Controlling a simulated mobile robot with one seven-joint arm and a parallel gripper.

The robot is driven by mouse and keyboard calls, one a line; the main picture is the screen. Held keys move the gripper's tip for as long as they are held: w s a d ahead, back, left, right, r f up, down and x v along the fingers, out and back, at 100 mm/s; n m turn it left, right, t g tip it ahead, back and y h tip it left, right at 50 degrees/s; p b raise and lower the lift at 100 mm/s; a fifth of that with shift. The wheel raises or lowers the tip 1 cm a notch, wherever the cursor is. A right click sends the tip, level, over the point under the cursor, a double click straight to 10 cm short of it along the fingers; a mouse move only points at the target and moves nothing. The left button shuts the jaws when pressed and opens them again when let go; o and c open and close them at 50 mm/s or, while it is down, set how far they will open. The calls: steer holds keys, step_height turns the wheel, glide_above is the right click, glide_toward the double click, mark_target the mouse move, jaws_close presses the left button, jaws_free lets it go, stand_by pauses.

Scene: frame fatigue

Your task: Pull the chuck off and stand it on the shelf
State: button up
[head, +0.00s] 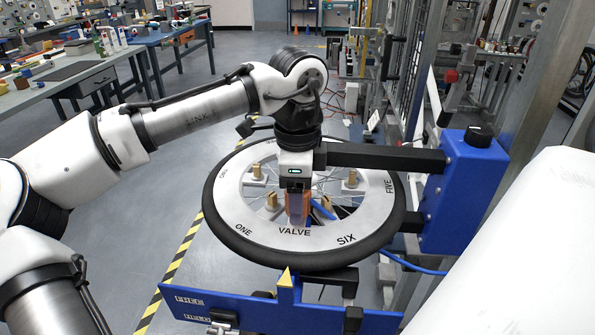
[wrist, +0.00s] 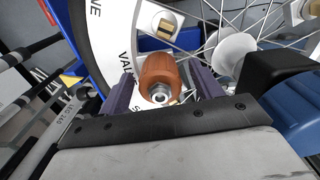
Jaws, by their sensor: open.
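The chuck, an orange-brown rounded piece with a metal fitting in its end, shows in the wrist view (wrist: 158,72) at the wheel's spokes and rim. My gripper (wrist: 166,84) is open, with a purple finger on either side of the chuck; I cannot tell whether either touches it. In the head view my gripper (head: 297,212) points down over the near part of the wheel (head: 233,221), close to the VALVE label, and largely hides the chuck. I cannot make out the shelf for certain.
A blue stand (head: 462,195) with a black arm rises right of the wheel. A blue panel (head: 250,308) marked FREE and HELD lies in front, with a yellow pointer (head: 285,278) above it. Several tan blocks sit on the wheel. Open floor lies left.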

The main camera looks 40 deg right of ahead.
steer(key=shift+f, duration=0.45)
steer(key=shift+c, duration=0.3)
steer(key=c, duration=1.1)
steer(key=shift+r+p, duration=2)
steer(key=shift+p, duration=0.3)
steer(key=shift+c, duration=0.6)
step_height(320, 180, up, 4)
steer(key=p, duration=0.4)
steer(key=shift+r+p, duration=0.1)
steer(key=shift+p, duration=0.2)
